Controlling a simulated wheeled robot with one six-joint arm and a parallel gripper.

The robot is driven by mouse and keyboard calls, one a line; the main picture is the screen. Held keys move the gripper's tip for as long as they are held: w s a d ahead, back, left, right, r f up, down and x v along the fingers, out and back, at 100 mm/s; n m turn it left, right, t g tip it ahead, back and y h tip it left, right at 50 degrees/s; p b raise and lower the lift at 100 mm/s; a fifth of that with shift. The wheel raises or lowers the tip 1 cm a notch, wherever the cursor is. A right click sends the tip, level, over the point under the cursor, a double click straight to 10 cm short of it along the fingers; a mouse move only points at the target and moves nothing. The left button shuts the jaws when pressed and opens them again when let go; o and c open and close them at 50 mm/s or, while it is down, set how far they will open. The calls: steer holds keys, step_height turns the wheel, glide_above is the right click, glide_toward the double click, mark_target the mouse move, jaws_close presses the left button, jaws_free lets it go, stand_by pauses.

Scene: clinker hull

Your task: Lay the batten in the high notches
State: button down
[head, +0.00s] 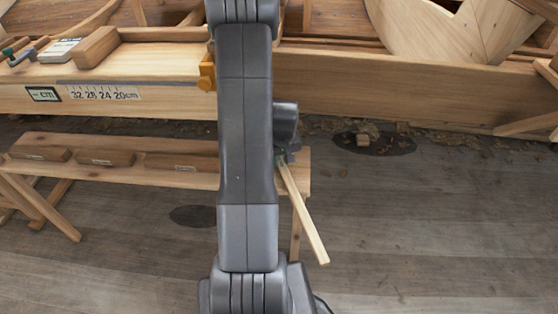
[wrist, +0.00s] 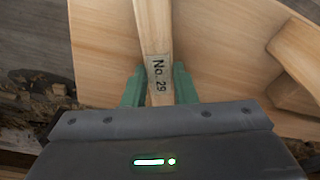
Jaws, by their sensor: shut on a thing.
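The batten (head: 303,215) is a narrow pale wooden strip; in the head view its near end slants down to the right from behind my arm. In the wrist view the batten (wrist: 154,25) runs away up the picture and carries a label reading "No. 29". My gripper (wrist: 158,82) has its green fingers shut on the batten, one on each side of the label. In the head view the fingers are mostly hidden by my arm, and so is the batten's far part. I cannot make out the high notches in either view.
A wooden bench (head: 120,150) with several labelled blocks stands at left. A curved wooden panel (head: 425,35) rises behind. The floor at right is mostly clear.

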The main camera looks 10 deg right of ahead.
steer(key=shift+f, duration=0.1)
steer(key=shift+f, duration=0.15)
steer(key=c, duration=1.2)
jaws_free()
steer(key=shift+o, duration=0.2)
